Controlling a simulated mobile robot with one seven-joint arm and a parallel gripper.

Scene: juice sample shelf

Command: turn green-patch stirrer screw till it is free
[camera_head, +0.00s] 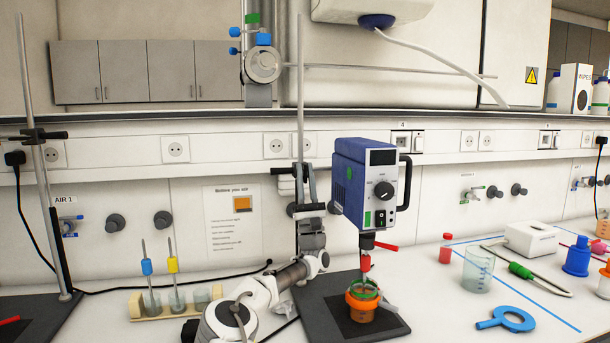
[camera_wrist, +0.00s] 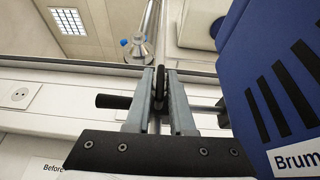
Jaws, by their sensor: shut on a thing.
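The blue stirrer (camera_head: 352,190) hangs on an upright rod in the head view, with a small green patch (camera_head: 349,173) on its left side. Its blue housing (camera_wrist: 260,75) fills the right of the wrist view. My gripper (camera_head: 306,180) is beside the rod, left of the stirrer. In the wrist view, my gripper (camera_wrist: 161,72) is shut on a thin dark screw head (camera_wrist: 161,88), seen edge-on between the fingers. The screw's thread is hidden, so how far it is turned cannot be told.
A black bar end (camera_wrist: 112,101) sticks out left of my fingers. A rack (camera_head: 150,308) stands left of my arm.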

